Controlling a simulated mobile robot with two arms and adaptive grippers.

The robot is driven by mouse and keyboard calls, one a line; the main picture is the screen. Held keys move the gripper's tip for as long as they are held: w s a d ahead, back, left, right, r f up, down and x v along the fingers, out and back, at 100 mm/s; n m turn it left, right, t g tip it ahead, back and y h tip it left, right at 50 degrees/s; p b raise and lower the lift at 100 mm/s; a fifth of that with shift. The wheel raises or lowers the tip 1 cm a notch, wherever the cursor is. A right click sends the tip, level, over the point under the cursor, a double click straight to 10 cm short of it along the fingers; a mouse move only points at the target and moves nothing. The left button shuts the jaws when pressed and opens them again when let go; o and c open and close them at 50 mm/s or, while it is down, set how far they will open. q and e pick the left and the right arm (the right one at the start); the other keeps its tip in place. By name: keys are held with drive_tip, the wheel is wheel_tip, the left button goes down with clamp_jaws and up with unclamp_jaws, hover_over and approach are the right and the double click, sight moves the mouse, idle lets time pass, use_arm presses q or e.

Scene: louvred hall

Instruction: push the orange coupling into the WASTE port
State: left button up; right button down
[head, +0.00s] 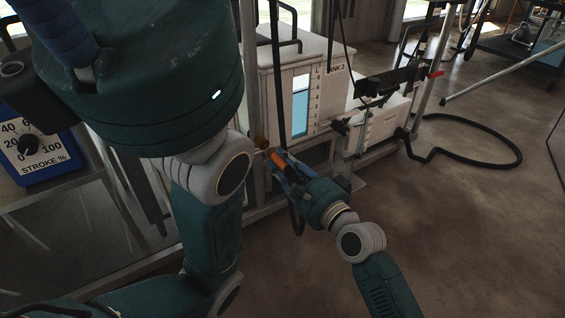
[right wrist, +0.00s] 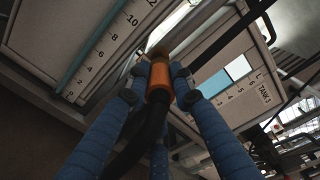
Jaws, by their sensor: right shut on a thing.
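My right gripper (head: 281,163) is shut on the orange coupling (head: 278,159), low in front of the pale tank unit. In the right wrist view the blue fingers close around the orange coupling (right wrist: 159,76), and a dark hose (right wrist: 140,140) runs back from it between them. A brass-coloured fitting (head: 261,142) lies just beyond the coupling's tip. In the right wrist view the tip meets or nearly meets it; I cannot tell if they touch. No WASTE label is readable. My left gripper (head: 55,30) is close to the camera, its fingertips out of frame.
Metal frame posts and a dark vertical pipe (head: 275,70) are close by. A blue stroke dial (head: 30,150) is at left. A black hose (head: 480,118) loops over the floor at right.

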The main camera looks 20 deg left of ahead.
drive_tip(key=shift+a, duration=0.1)
drive_tip(key=shift+b+x, duration=0.3)
drive_tip(key=shift+x, duration=1.1)
drive_tip(key=c, duration=1.4)
unclamp_jaws()
